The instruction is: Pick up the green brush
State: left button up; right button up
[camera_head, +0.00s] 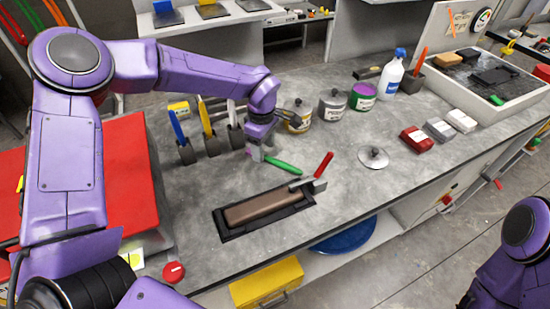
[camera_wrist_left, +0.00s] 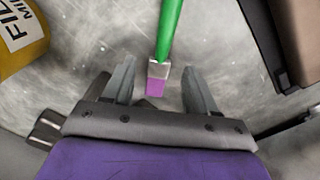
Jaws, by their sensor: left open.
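The green brush (camera_head: 283,165) lies on the grey worktop, its green handle pointing right and toward the front. In the left wrist view, the green brush (camera_wrist_left: 168,35) has its handle at the top, with a silver ferrule and purple tip lower down. My left gripper (camera_head: 257,151) is over the brush's tip end, pointing down. Its fingers, seen in the left wrist view (camera_wrist_left: 159,80), are open, with the purple tip between them and a gap on each side. In the head view the gripper partly hides that end. My right gripper is out of view; only part of that arm shows.
A yellow can (camera_head: 300,119) stands close beside the left gripper. Upright brushes in holders (camera_head: 211,146) stand behind left.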

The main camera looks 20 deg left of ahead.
aim_at(265, 156)
pick_arm(q)
notch_tip(265, 156, down, 2)
jog(key=shift+f, duration=0.2)
grip_shut()
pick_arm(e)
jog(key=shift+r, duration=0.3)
pick_arm(q)
jog(key=shift+r, duration=0.1)
notch_tip(265, 156, up, 10)
jog(key=b, duration=0.1)
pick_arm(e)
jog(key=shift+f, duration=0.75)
pick_arm(q)
jog(key=shift+d, duration=0.1)
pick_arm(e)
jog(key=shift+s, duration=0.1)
